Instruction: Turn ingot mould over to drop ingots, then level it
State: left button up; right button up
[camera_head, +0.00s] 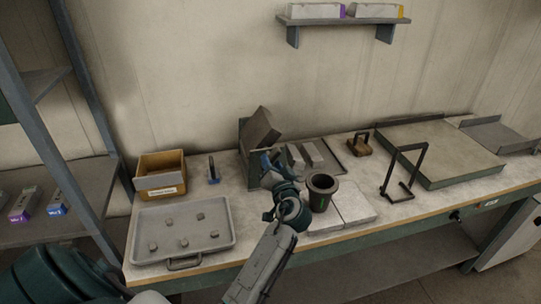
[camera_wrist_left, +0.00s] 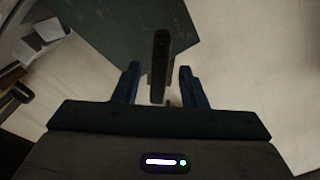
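A grey block-shaped mould (camera_head: 262,128) stands steeply tilted at the back of the bench, beside a dark green upright plate. Light grey bars that look like ingots (camera_head: 295,157) lie just right of it on a flat tray (camera_head: 335,142). My left gripper (camera_head: 268,163) is at the foot of the mould. In the left wrist view its two blue fingers (camera_wrist_left: 160,87) stand apart on either side of a dark upright bar (camera_wrist_left: 160,60), with gaps showing on both sides. I cannot tell what the bar belongs to. My right gripper is not in view.
A dark crucible (camera_head: 321,192) stands on pale slabs (camera_head: 352,203) right of my left wrist. A black frame (camera_head: 405,172) and large flat plate (camera_head: 445,150) are right.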

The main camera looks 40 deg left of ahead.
aim_at(261, 140)
pick_arm(q)
jog(key=shift+p+x, duration=0.3)
jog(key=shift+x, duration=1.05)
grip_shut()
